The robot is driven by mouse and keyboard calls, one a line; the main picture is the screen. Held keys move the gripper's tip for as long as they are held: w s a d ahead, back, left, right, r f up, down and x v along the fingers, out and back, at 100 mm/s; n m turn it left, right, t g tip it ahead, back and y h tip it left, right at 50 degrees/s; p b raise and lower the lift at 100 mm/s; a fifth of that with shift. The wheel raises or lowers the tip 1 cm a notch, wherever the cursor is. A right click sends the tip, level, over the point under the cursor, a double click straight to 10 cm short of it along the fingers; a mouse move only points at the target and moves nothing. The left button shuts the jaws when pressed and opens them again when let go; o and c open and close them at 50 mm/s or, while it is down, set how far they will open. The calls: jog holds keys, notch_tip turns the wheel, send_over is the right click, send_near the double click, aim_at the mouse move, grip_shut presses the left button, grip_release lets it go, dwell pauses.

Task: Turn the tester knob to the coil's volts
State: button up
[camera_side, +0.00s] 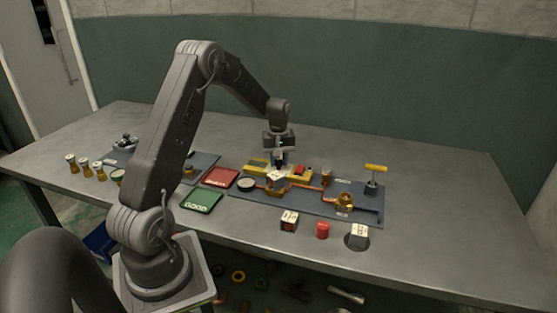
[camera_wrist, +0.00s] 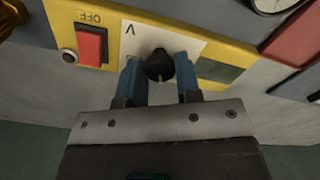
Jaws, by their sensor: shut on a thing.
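The yellow tester (camera_wrist: 222,47) lies across the upper part of the wrist view, with a pale dial plate marked V. Its black knob (camera_wrist: 160,66) sits on that plate between the blue fingers of my gripper (camera_wrist: 161,80), which are shut on it. The knob's white pointer line faces down in this view; the scale around it is partly hidden by the fingers. A red switch (camera_wrist: 90,46) marked OFF is on the tester left of the plate. In the side view my gripper (camera_side: 280,165) points down at the yellow tester (camera_side: 301,173). A coil cannot be made out with certainty.
A grey mat (camera_side: 240,202) carries copper piping and brass fittings in front of the tester. Red (camera_side: 221,177) and green (camera_side: 202,199) trays lie to its left. Small blocks (camera_side: 289,220) and a red cap (camera_side: 322,230) stand near the front edge.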

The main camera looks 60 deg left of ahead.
aim_at(278, 161)
jog(key=shift+r, duration=0.1)
dwell(0.3)
jog(key=o, duration=0.9)
notch_tip(278, 161, up, 14)
jog(key=shift+f, duration=0.1)
